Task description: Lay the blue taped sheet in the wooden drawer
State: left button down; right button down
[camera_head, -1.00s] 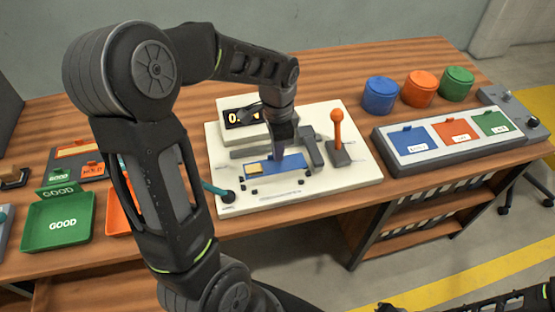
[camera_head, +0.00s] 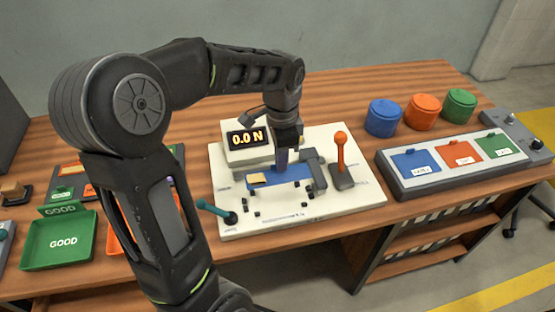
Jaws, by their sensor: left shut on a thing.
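The blue sheet (camera_head: 262,184), with a tan piece of tape (camera_head: 257,178) at its left end, is at the white test fixture (camera_head: 340,207) in the middle of the table. My left gripper (camera_head: 281,166) reaches down from above and is shut on the sheet. I cannot tell whether the sheet is clear of the fixture. My right gripper is out of view. I cannot make out the wooden drawer for certain.
The fixture has a display (camera_head: 247,139) reading 0.0 N, an orange-knobbed lever (camera_head: 341,158) and a teal handle (camera_head: 213,208). A green GOOD tray (camera_head: 60,242) stands left. Blue (camera_head: 384,117), orange (camera_head: 421,111) and green (camera_head: 459,105) canisters stand at the back right.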

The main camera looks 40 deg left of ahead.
pick_arm(q)
jog(key=w+d+f+n, duration=0.3)
jog(key=w+d+n, duration=0.4)
jog(key=w+d, duration=0.3)
jog(key=d, duration=0.4)
jog(key=shift+w+f+n, duration=0.2)
jog(key=shift+w+n, duration=0.05)
jog(key=shift+n, duration=0.05)
